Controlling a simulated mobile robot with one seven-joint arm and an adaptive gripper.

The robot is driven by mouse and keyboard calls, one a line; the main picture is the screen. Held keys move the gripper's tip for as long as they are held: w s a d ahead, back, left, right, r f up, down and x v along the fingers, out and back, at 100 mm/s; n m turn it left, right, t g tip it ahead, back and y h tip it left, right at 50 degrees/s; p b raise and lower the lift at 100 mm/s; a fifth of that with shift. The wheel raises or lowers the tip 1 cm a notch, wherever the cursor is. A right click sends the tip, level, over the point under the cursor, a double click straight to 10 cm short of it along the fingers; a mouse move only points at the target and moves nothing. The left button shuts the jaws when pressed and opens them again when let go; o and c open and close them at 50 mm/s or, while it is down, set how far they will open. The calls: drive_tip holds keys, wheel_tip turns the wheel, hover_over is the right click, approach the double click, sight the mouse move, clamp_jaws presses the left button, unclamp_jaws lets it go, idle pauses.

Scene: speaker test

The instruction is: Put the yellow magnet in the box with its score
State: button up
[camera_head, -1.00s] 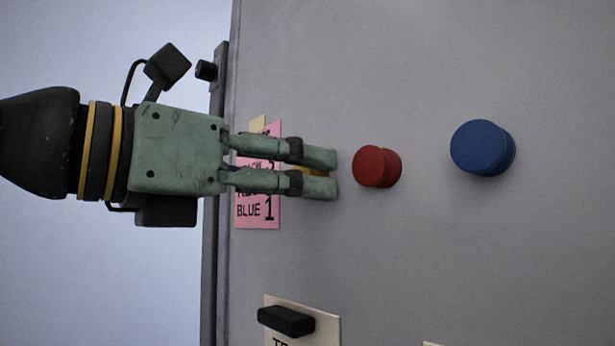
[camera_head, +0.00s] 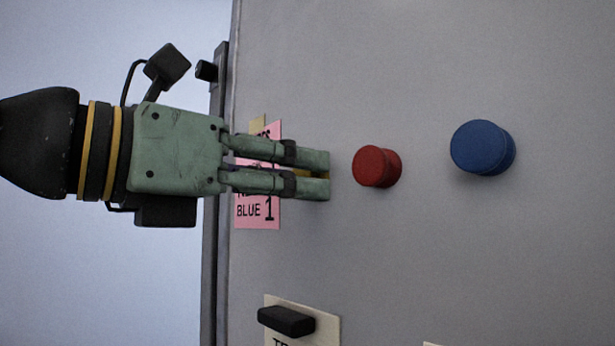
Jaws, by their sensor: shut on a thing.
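My gripper (camera_head: 328,174) reaches in from the left with its two green fingers shut on the yellow magnet (camera_head: 306,173). Only a thin strip of yellow shows between the fingers; the rest is hidden. A pink score sheet (camera_head: 258,212) is on the grey panel behind the fingers. Its line "BLUE 1" can be read; the lines above it are mostly covered by the gripper. No box is in view.
A red round magnet (camera_head: 376,167) is on the grey panel (camera_head: 460,260) just right of my fingertips. A larger blue magnet (camera_head: 482,148) is further right. A black block (camera_head: 286,321) sits on a cream paper (camera_head: 328,328) below. The panel's left edge is behind my gripper.

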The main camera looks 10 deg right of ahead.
drive_tip(key=shift+c, duration=0.9)
drive_tip(key=shift+s+a, duration=0.1)
drive_tip(key=p+v, duration=0.1)
drive_tip(key=v, duration=0.5)
drive_tip(key=shift+s+a+p, duration=0.2)
drive_tip(key=shift+a+p, duration=0.1)
idle(1.0)
idle(0.5)
